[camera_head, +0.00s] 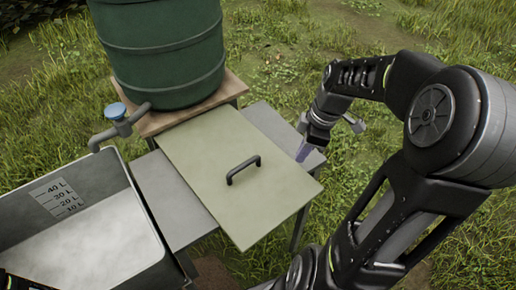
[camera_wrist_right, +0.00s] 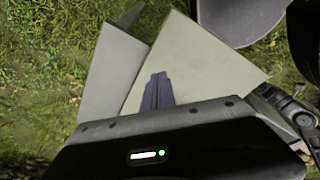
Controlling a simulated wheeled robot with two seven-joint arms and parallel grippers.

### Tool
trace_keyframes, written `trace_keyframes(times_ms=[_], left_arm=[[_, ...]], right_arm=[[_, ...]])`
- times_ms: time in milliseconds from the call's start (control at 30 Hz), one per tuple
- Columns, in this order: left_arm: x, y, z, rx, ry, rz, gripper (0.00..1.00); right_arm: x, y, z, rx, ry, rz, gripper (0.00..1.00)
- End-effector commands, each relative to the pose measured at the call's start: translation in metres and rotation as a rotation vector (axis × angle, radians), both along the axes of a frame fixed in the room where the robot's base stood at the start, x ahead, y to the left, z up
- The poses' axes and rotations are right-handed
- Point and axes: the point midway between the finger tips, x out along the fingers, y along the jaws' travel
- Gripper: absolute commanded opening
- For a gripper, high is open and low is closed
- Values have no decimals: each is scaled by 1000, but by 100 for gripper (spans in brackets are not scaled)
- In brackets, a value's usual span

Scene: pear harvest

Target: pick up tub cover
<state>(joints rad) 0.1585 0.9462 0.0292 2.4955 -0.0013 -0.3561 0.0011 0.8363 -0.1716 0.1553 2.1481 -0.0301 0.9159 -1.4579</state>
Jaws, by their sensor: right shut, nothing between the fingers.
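The tub cover (camera_head: 205,160) is a flat pale green-grey panel with a dark bar handle (camera_head: 243,169) on top. It lies on a grey table (camera_head: 177,208), turned so that its near corner sticks out past the table's front. My right gripper (camera_head: 304,152) is beside the cover's right edge, apart from the handle. In the right wrist view the shut fingers (camera_wrist_right: 157,92) show in front of the cover (camera_wrist_right: 190,65), with nothing between them. The handle does not show in that view. My left gripper is not in view.
An open grey tub (camera_head: 146,222) with litre marks stands at the left. A green barrel (camera_head: 170,55) stands on a wooden stand (camera_head: 228,88) behind the cover, with a blue-capped tap (camera_head: 116,111) over the tub. Grass surrounds the table.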

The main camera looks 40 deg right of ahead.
Motion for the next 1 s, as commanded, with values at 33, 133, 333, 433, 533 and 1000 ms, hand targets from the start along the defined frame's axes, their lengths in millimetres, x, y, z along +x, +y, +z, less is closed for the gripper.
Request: trace_keyframes(times_ms=[33, 133, 333, 433, 533, 1000], left_arm=[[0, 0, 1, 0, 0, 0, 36], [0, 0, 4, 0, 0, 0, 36], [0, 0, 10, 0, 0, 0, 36], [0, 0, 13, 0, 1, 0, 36], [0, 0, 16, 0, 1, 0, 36], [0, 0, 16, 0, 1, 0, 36]], right_arm=[[2, 2, 0, 1, 1, 1, 0], [10, 10, 1, 1, 1, 2, 0], [33, 33, 1, 2, 1, 3, 0], [48, 47, 1, 2, 1, 4, 0], [63, 61, 1, 3, 2, 4, 0], [84, 81, -17, 1, 1, -2, 0]])
